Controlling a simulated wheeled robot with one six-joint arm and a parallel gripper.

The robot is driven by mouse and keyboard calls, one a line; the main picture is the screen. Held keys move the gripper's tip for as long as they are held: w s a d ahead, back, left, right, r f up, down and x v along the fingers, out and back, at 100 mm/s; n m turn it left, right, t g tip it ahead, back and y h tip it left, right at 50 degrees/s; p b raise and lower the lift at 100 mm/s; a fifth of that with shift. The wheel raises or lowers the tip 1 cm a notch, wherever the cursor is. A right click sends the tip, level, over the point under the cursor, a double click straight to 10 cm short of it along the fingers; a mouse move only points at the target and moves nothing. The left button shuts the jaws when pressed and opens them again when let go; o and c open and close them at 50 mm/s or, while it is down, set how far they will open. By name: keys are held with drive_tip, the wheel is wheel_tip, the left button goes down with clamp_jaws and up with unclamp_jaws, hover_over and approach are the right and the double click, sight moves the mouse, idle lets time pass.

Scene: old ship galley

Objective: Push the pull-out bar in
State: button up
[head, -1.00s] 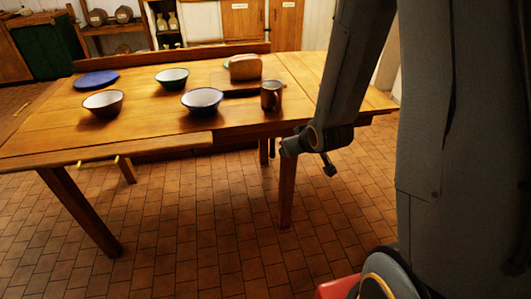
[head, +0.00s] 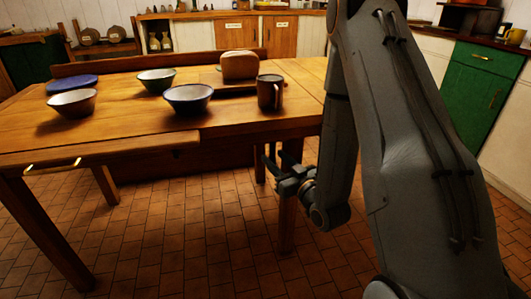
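A wooden front, which looks like the pull-out bar (head: 125,153), juts out under the near left edge of the wooden table (head: 235,123). It ends near the middle of the table's near side. A brass handle (head: 52,167) shows low on its left part. How far it stands out is hard to judge. My gripper (head: 268,164) is to the right of the bar, below tabletop height, in front of the table's right near leg. Its dark fingers appear apart, with nothing between them. It touches neither the bar nor the handle.
On the table are several bowls (head: 188,98), a blue plate (head: 72,83), a mug (head: 270,92) and a loaf (head: 240,66) on a board. A table leg (head: 287,225) stands beside my gripper. The tiled floor (head: 180,240) in front is clear. Green cabinets (head: 480,90) stand at right.

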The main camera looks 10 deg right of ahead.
drive_tip(key=x, duration=0.6)
drive_tip(key=shift+w+b, duration=0.25)
drive_tip(key=shift+b, duration=0.2)
drive_tip(key=shift+a, duration=0.1)
clamp_jaws()
